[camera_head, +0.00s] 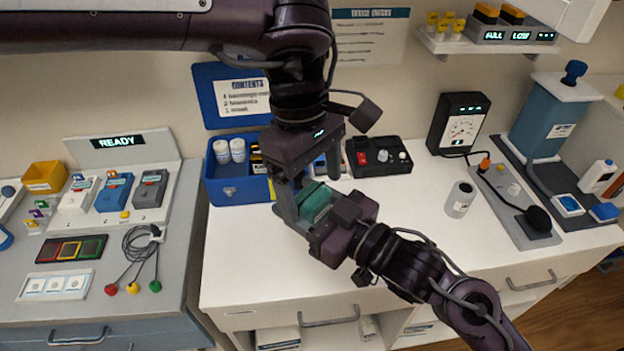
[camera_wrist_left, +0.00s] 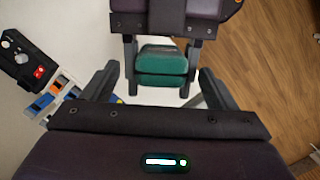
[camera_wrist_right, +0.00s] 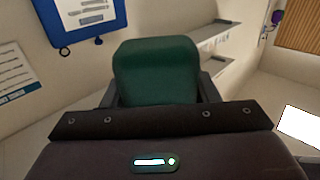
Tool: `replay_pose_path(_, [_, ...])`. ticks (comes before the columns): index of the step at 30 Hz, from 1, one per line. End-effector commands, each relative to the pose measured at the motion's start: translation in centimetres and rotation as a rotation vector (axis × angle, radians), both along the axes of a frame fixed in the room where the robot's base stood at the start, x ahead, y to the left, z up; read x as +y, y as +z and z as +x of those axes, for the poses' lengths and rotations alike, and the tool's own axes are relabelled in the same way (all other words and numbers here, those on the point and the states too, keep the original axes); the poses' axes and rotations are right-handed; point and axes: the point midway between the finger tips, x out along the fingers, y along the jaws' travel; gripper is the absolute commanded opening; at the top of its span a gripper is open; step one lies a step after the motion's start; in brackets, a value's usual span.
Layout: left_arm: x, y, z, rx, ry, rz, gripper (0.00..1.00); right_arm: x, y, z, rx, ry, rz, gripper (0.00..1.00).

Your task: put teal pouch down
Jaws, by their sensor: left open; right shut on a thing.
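The teal pouch (camera_head: 314,203) is in my right gripper (camera_head: 308,212), above the white counter. In the right wrist view the pouch (camera_wrist_right: 157,72) stands up between the two fingers, which are shut on its sides. My left gripper (camera_head: 291,198) is open and comes down from above, close to the pouch. In the left wrist view the pouch (camera_wrist_left: 163,66) shows beyond the open fingers of my left gripper (camera_wrist_left: 155,88), held by the right gripper's fingers. I cannot tell whether the left fingers touch it.
A blue open case (camera_head: 226,191) with white bottles stands behind on the counter (camera_head: 250,275). The front middle of the counter is clear.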

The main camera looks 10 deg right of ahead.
Motion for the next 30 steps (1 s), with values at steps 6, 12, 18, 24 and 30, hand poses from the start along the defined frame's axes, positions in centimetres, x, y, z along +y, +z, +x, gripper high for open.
replay_pose_path(6, [-0.03,-0.23,-0.04,-0.001,0.000,-0.001,0.80,0.01,0.03,-0.01,-0.001,0.000,0.001,0.30])
replay_pose_path(12, [-0.03,-0.22,-0.04,0.001,0.000,-0.001,0.67,0.00,0.03,0.00,-0.001,0.000,0.001,0.30])
replay_pose_path(18, [-0.04,-0.21,-0.03,-0.001,0.000,-0.001,0.41,0.02,0.03,-0.02,-0.001,0.001,0.001,0.30])
replay_pose_path(24, [-0.06,-0.18,-0.03,-0.001,-0.001,-0.002,0.30,0.05,0.04,-0.04,-0.001,0.002,0.001,0.70])
replay_pose_path(30, [-0.05,-0.19,-0.03,0.000,0.000,-0.001,0.30,0.02,0.02,-0.02,0.000,0.001,0.000,0.80])
